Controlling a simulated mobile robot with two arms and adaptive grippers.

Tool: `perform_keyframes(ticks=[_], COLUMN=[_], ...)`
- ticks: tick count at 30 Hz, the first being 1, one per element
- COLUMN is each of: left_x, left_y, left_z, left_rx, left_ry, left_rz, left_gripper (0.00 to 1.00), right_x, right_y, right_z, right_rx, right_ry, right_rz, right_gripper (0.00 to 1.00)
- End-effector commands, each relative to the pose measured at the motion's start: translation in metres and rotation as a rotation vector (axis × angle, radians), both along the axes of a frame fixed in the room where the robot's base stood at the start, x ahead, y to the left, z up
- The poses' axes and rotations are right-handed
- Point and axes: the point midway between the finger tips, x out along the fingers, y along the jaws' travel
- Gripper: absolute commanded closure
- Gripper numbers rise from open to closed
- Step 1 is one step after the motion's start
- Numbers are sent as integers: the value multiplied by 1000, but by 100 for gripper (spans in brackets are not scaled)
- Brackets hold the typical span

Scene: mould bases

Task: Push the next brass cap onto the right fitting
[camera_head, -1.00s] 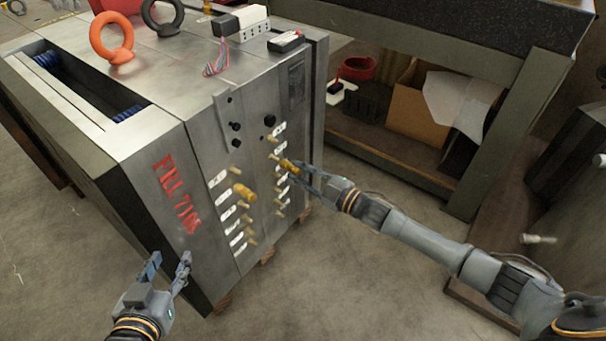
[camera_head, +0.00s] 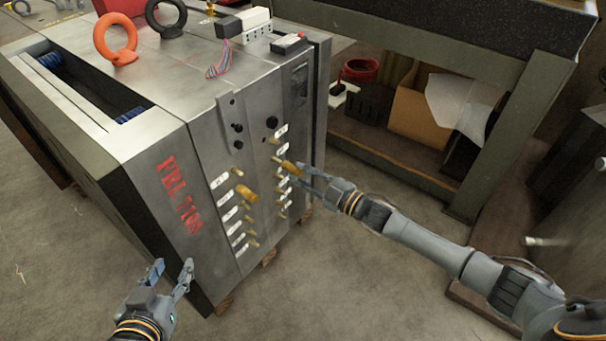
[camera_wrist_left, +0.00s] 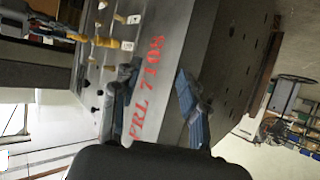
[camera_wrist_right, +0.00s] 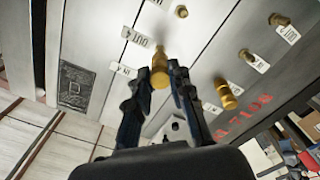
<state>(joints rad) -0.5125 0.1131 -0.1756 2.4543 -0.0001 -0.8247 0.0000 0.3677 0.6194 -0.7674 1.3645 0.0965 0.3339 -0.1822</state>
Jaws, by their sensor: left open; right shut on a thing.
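The steel mould base (camera_head: 180,215) stands in front of me with two columns of brass fittings beside white labels. My right gripper (camera_head: 298,170) is shut on a brass cap (camera_head: 288,167) at the right column; in the right wrist view this cap (camera_wrist_right: 160,68) sits between the fingertips (camera_wrist_right: 164,80). I cannot tell how far it is seated on a fitting. Another brass cap (camera_head: 247,194) sits on a left column fitting, also seen in the right wrist view (camera_wrist_right: 227,96). My left gripper (camera_head: 172,278) is open and empty near the block's lower left corner; in the left wrist view its fingers (camera_wrist_left: 155,95) are apart.
Black knobs (camera_head: 238,128) stick out above the fittings. An orange lifting ring (camera_head: 115,40), a dark ring and a white terminal block (camera_head: 255,20) are on top. A workbench (camera_head: 480,150) with a cardboard box (camera_head: 420,110) stands at right. The floor in front is clear.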

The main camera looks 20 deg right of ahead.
Motion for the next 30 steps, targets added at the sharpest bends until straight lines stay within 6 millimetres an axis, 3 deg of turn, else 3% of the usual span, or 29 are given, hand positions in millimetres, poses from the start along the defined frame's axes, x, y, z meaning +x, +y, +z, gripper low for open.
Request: perform_keyframes(ticks=[20, 30], left_x=[0, 6], left_y=[1, -2], left_z=[0, 10], left_rx=[1, -10], left_ry=[0, -54], left_rz=[2, -1], left_gripper=[56, 56], right_x=[4, 10], right_y=[4, 8], right_z=[0, 0], right_rx=[1, 0], right_ry=[-1, -1], right_rz=[0, 1], right_gripper=[100, 100])
